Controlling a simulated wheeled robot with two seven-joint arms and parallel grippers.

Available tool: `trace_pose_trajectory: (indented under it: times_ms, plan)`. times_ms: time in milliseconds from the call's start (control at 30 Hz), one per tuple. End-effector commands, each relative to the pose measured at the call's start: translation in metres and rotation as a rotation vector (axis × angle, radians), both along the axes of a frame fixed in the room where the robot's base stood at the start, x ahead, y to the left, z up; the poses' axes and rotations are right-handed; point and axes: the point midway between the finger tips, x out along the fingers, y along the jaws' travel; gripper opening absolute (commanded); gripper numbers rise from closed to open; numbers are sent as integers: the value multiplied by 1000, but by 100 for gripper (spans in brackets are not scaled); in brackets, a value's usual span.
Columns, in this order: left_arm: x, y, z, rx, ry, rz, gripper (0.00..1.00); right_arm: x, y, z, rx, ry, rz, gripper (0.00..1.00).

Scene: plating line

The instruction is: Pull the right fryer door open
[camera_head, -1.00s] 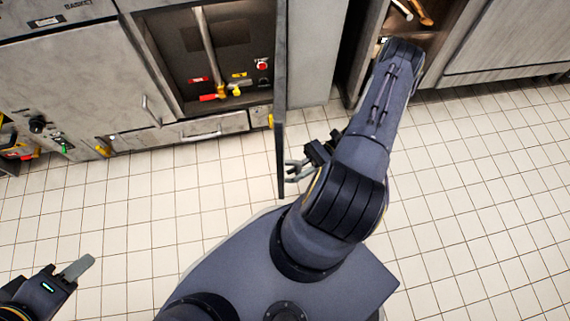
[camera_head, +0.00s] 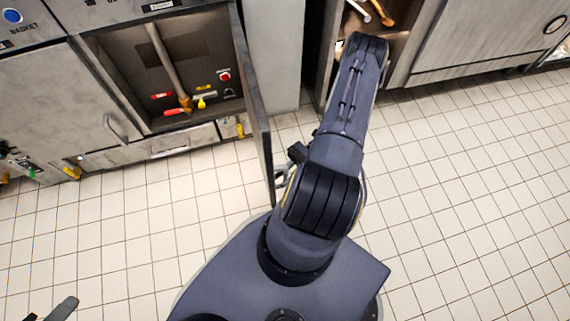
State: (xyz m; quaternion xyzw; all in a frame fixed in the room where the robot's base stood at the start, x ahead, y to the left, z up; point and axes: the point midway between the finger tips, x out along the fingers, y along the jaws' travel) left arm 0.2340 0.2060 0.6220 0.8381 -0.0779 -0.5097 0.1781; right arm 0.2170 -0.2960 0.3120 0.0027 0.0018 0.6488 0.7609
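The right fryer door (camera_head: 254,105) stands swung out from the fryer cabinet, seen nearly edge-on, with the cabinet bay (camera_head: 165,70) open to its left. My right gripper (camera_head: 281,179) is low beside the door's right-hand face, close to its free end. My own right arm hides much of this gripper, so its grip and any contact with the door are unclear. The door's handle is not visible. My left gripper (camera_head: 62,309) is cut off at the bottom left, far from the door, with only a finger showing clearly.
Inside the bay are a pipe and red and yellow valve handles (camera_head: 185,104). A closed left door with a handle (camera_head: 115,127) is beside it. An open cabinet (camera_head: 366,20) stands behind my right arm. The tiled floor (camera_head: 140,230) is clear in front.

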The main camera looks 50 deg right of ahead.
Motion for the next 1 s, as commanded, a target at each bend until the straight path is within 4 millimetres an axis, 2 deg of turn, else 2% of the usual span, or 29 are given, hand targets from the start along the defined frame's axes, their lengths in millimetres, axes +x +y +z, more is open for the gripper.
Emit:
trace_pose_trajectory:
  times_ms: [333, 700, 833, 1000]
  plan:
    - [0, 0, 1, 0, 0, 0, 39, 0, -5, 0, -2, -1, -1, 21]
    - [0, 0, 10, 0, 0, 0, 39, -10, -63, 0, -3, -1, -2, 21]
    - [0, 0, 11, 0, 0, 0, 39, -12, -74, 0, -2, 0, 0, 21]
    - [0, 0, 11, 0, 0, 0, 39, -13, -78, 0, 0, 0, 0, 21]
